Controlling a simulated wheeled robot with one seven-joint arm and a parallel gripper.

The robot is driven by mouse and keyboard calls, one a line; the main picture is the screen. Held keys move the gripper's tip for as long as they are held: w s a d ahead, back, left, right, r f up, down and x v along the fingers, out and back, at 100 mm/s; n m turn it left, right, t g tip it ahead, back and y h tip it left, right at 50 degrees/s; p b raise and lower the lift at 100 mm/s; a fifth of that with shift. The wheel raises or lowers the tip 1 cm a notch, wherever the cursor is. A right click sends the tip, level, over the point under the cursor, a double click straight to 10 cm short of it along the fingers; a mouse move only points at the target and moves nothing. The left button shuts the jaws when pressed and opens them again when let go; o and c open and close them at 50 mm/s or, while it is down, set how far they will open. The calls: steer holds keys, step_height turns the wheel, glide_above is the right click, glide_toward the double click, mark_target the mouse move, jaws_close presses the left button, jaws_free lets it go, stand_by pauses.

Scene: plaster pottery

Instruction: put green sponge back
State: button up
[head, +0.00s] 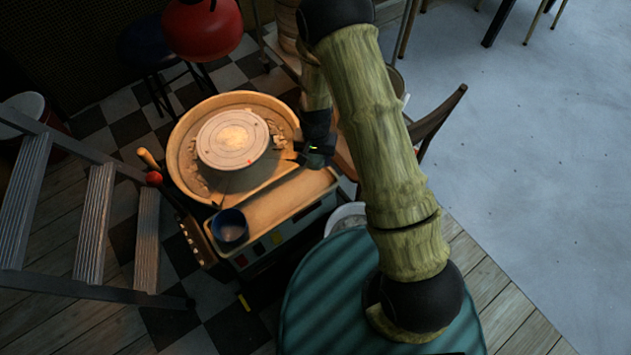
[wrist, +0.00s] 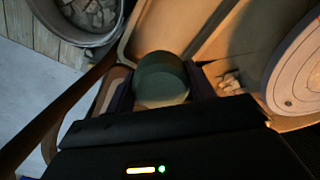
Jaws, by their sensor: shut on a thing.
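The green sponge (wrist: 162,76) is a rounded, dark green piece between the two fingers of my gripper (wrist: 160,88) in the wrist view. My gripper is shut on it. In the head view my gripper (head: 314,158) is at the right edge of the pottery wheel's basin (head: 178,150), by the far right end of the tan tray (head: 285,200). The sponge is hard to make out there. I cannot tell whether the sponge touches the tray.
A blue cup (head: 229,228) stands at the tray's near left end. The round wheel head (head: 233,140) sits inside the basin. A wooden chair (head: 435,118) is to the right and a step ladder (head: 93,225) to the left. A bucket (wrist: 85,30) shows in the wrist view.

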steer(key=b, duration=0.2)
glide_above(315, 180)
step_height(315, 180, down, 6)
steer(key=shift+f, duration=0.1)
steer(key=shift+f, duration=1.85)
steer(key=shift+f+b, duration=0.1)
steer(key=shift+b, duration=0.25)
steer(key=o, duration=1)
steer(key=shift+c, duration=0.2)
step_height(315, 180, up, 12)
steer(key=p, duration=0.3)
